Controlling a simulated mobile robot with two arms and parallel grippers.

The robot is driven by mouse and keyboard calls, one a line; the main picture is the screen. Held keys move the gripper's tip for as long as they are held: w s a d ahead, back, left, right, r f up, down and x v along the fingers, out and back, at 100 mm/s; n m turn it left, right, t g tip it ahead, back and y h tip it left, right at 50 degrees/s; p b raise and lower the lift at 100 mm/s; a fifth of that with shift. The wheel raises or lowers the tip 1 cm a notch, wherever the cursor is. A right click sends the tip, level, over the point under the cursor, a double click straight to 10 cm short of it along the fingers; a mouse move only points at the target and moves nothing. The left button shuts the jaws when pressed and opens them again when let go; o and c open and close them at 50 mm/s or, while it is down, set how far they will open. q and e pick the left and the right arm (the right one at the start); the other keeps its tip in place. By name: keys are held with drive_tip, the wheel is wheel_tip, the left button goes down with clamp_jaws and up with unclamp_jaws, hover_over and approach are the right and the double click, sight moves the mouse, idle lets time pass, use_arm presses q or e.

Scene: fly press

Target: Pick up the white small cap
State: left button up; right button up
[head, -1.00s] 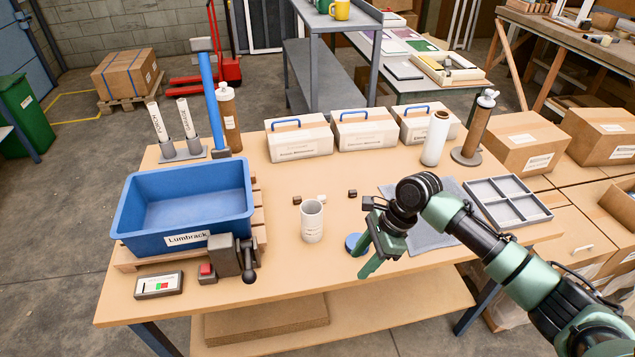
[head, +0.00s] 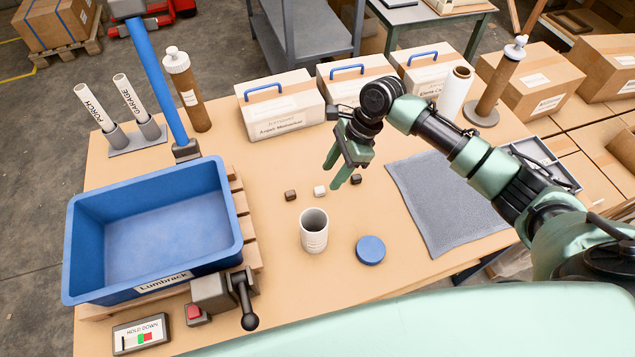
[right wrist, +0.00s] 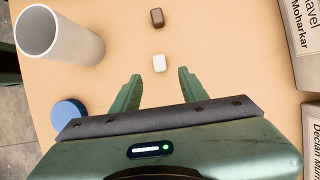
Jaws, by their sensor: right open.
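The white small cap (head: 320,191) lies on the tabletop between two small dark brown caps, one on its left (head: 290,195) and one on its right (head: 356,179). My right gripper (head: 333,172) is open and empty above the table, close to the white cap. In the right wrist view the white cap (right wrist: 159,63) sits just beyond and between the two spread fingertips (right wrist: 159,80), not touching them. One brown cap (right wrist: 157,18) shows farther up in that view. My left gripper is not in view.
A white cup (head: 314,232) stands just in front of the caps, with a blue round lid (head: 370,250) to its right. A blue bin (head: 222,235) is at left. White boxes (head: 280,108) line the back; a grey mat (head: 440,205) lies at right.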

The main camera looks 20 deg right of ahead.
sight(320, 189)
drive_tip(key=shift+s+a+f, duration=0.1)
drive_tip(key=shift+a+f, duration=0.15)
drive_tip(key=shift+f, duration=0.15)
drive_tip(key=p+x, duration=0.1)
drive_tip(key=x, duration=0.3)
drive_tip(key=shift+a+f+p, duration=0.1)
drive_tip(key=shift+a+p, duration=0.25)
drive_tip(key=shift+a+f, duration=0.1)
drive_tip(key=shift+f, duration=0.15)
drive_tip(key=c, duration=0.8)
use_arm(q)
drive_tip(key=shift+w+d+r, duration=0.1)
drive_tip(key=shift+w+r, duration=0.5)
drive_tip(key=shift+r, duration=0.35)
use_arm(e)
clamp_jaws()
